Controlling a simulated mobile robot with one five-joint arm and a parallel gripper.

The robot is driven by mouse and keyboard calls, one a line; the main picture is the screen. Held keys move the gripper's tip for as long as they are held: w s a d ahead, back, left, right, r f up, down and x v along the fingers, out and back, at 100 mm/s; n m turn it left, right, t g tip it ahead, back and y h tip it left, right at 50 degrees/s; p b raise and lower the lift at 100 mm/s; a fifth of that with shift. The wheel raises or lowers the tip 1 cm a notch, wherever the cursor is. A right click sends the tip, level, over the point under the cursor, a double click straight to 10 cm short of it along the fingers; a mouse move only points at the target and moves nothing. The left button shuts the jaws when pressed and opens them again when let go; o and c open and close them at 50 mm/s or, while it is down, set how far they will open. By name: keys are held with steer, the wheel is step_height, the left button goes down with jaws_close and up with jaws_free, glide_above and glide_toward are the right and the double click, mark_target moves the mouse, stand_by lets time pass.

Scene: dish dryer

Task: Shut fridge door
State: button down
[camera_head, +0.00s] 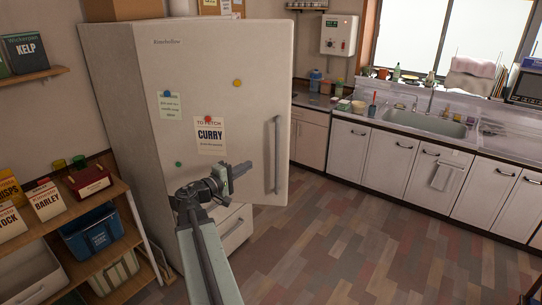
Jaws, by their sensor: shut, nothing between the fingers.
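The white fridge (115,110) stands left of centre in the head view. Its upper door (225,65) is ajar, hinged at the left, with its right edge swung out past the drawer (236,230) below. A vertical grey handle (277,155) is near the door's right edge. My gripper (246,167) is shut and empty. It appears in front of the door's lower part, left of the handle. I cannot tell whether it touches the door. The fridge's inside is hidden.
A wooden shelf unit (115,190) with boxes and a blue bin (92,232) stands at the left, close to the fridge. A counter with a sink (430,122) and white cabinets (405,165) runs along the back right. The patchwork floor (370,235) is clear.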

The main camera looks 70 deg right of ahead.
mark_target(276, 149)
steer(key=x, duration=1.4)
